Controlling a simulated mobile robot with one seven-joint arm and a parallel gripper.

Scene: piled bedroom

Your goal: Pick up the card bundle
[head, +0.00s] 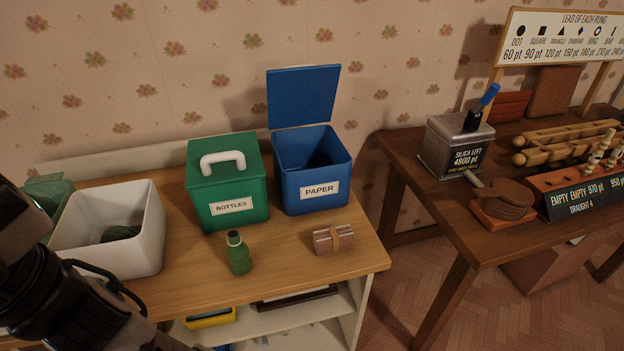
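The card bundle (333,239) lies on the wooden tabletop (292,280), near its right end. It is a small stack of pale pinkish-brown cards with a tan band around the middle. It sits in front of the blue PAPER bin, apart from it. My arm is at the left edge and lower left of the head view, well to the left of the bundle. My gripper's fingertips cannot be made out, so I cannot tell whether it is open or shut.
A green bottle (238,254) stands left of the bundle. Behind are a lidded green BOTTLES bin (228,188) and an open blue PAPER bin (311,170). A white bin (120,230) stands at left. A second, cluttered table (428,203) is at right, across a gap.

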